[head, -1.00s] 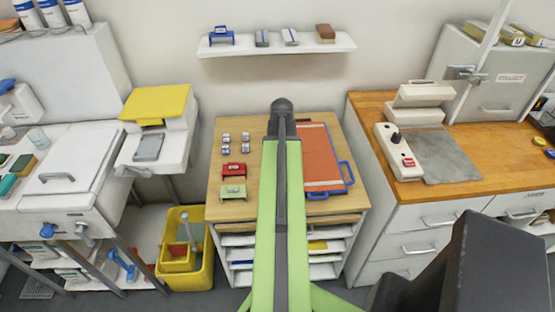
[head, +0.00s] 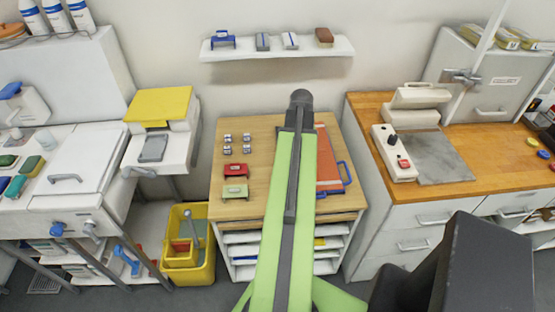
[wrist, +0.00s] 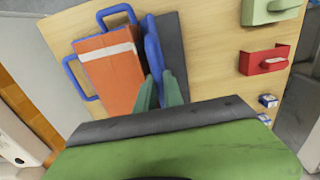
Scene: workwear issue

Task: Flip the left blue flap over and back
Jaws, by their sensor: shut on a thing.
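The orange board (wrist: 110,78) with a pale stripe lies on the wooden top; in the head view its right part (head: 328,160) shows beside my arm. The left blue flap (wrist: 152,45) is a narrow blue piece along one long edge of the board, on the right in the wrist view. My gripper (wrist: 159,80) has its two green fingers closed on the near end of this flap. The flap looks narrow from here, and I cannot tell its exact tilt. In the head view my arm hides the flap and the fingers.
Blue loop handles stand at the board's end (wrist: 117,14) and other side (wrist: 72,78). A dark grey strip (wrist: 172,45) lies beside the flap. A red holder (head: 236,171), a green holder (head: 235,191) and several small blocks stand left of my arm. A wall shelf (head: 275,52) hangs behind.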

